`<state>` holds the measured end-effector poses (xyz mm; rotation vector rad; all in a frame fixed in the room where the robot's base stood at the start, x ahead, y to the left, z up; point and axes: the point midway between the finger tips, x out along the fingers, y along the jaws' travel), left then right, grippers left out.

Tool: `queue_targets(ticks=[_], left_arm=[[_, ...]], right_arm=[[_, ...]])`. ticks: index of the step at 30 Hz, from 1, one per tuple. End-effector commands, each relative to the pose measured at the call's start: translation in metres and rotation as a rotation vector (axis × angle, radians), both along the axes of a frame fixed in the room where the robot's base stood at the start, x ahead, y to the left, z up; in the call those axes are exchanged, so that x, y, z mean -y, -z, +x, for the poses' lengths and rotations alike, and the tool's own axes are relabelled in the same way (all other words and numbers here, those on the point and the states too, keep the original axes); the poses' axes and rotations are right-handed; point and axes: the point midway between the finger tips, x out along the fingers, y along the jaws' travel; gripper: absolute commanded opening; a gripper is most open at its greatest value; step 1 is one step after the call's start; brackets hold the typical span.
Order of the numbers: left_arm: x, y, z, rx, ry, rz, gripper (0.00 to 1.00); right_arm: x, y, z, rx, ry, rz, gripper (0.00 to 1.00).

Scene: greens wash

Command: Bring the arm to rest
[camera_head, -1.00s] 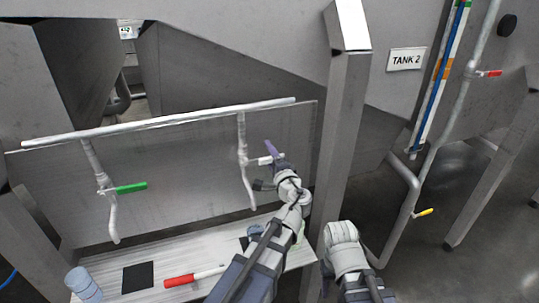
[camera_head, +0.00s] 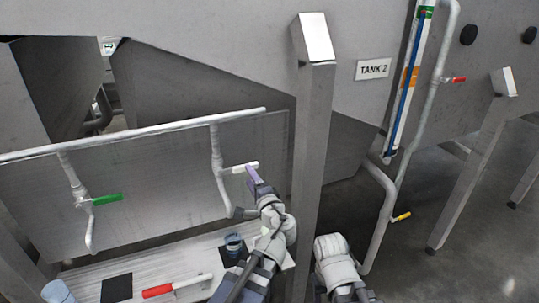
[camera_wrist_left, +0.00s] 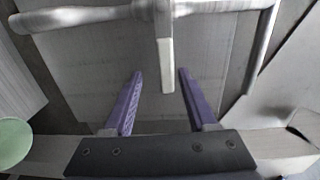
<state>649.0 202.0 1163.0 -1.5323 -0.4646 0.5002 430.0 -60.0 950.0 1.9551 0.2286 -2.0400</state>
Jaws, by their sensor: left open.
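My left gripper (camera_head: 249,195) is open and empty in the head view, with one purple finger showing clearly. It is just below and in front of a white valve handle (camera_head: 243,167) on the right-hand vertical pipe. In the left wrist view both purple fingers of the left gripper (camera_wrist_left: 160,75) are spread apart. The white handle (camera_wrist_left: 166,65) points down between and just beyond the fingertips there, with clear gaps on both sides. A right arm link of mine shows at the bottom of the head view; its gripper is out of view.
A green-handled valve (camera_head: 107,199) is at left. A steel post (camera_head: 314,140) stands close right of my left arm. Open floor lies farther right.

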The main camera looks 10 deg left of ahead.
Motion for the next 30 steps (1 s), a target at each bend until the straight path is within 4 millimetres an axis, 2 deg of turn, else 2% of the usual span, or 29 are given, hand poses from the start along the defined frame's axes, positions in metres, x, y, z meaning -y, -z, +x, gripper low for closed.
queue_targets(ticks=[4,8,12,16,21,24,30], left_arm=[[-0.005,0.033,-0.018,-0.055,-0.087,-0.18,0.57],[0.001,0.088,-0.05,-0.173,-0.214,-0.435,0.57],[0.029,0.146,-0.095,-0.359,-0.344,-0.696,0.57],[0.069,0.186,-0.141,-0.562,-0.443,-0.899,0.57],[0.115,0.208,-0.191,-0.79,-0.518,-1.065,0.57],[0.132,0.212,-0.209,-0.874,-0.539,-1.116,0.57],[0.142,0.213,-0.22,-0.93,-0.551,-1.147,0.57]], right_arm=[[0.0,0.0,0.0,0.0,0.0,0.0,0.57],[0.0,0.0,0.0,0.0,0.0,0.0,0.57],[0.0,0.0,0.0,0.0,0.0,0.0,0.57],[0.0,0.0,0.0,0.0,0.0,0.0,0.57],[0.0,0.0,0.0,0.0,0.0,0.0,0.57],[0.0,0.0,0.0,0.0,0.0,0.0,0.57],[0.0,0.0,0.0,0.0,0.0,0.0,0.57]])
